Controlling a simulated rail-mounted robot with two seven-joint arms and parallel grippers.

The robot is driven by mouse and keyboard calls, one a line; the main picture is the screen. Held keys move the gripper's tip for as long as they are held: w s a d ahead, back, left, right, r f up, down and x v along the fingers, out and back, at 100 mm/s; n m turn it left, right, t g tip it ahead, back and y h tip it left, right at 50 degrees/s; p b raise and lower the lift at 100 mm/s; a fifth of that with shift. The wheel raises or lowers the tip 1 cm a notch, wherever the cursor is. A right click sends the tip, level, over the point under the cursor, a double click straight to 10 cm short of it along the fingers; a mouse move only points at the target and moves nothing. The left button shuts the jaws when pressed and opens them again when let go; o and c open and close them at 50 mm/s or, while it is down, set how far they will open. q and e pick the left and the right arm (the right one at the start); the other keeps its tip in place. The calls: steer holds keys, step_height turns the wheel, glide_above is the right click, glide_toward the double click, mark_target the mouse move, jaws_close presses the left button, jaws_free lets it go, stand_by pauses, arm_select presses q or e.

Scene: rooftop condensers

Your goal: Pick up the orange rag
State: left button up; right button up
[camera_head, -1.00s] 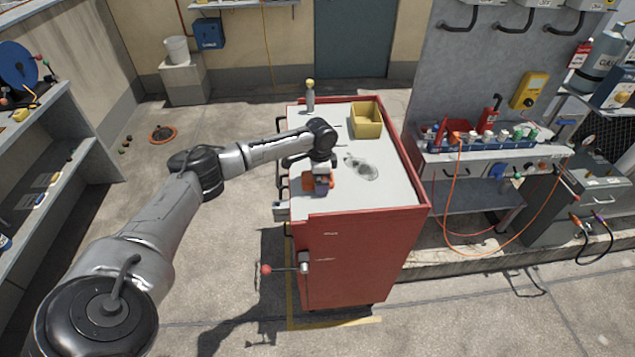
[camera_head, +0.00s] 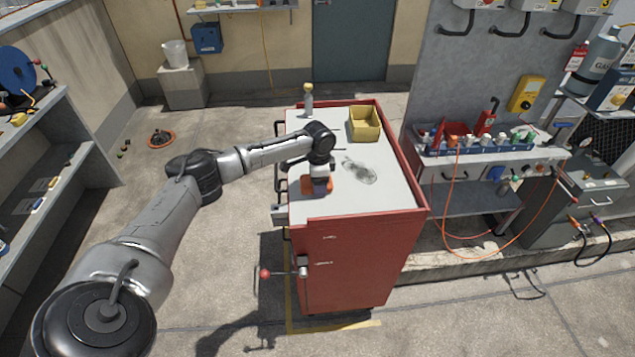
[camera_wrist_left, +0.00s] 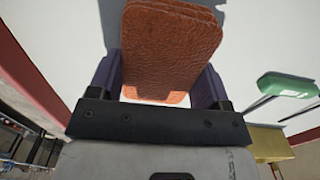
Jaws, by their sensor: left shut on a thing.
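The orange rag (camera_wrist_left: 170,50) is a folded, textured stack that fills the top middle of the left wrist view. My left gripper (camera_wrist_left: 160,85) is shut on it, with a purple finger on each side. In the head view the gripper (camera_head: 319,186) is over the near left part of the red cabinet's white top (camera_head: 385,198), and the orange rag (camera_head: 306,186) shows partly behind the fingers. I cannot tell how far the rag is above the top. My right gripper is not in view.
A yellow bin (camera_head: 365,124) and a yellow-capped bottle (camera_head: 308,100) stand toward the back of the cabinet top. A green-handled tool (camera_wrist_left: 287,85) lies near the gripper in the wrist view. The front right of the top is clear.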

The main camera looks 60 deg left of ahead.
arm_select(q)
step_height(320, 180, up, 5)
steer(key=shift+f+p, duration=0.2)
steer(key=shift+p, duration=0.5)
steer(key=w+d+r+p, duration=0.2)
steer(key=d+r, duration=0.4)
steer(key=d, duration=0.5)
steer(key=shift+w+d, duration=0.15)
steer(key=shift+w, duration=0.3)
steer(key=shift+r, duration=0.1)
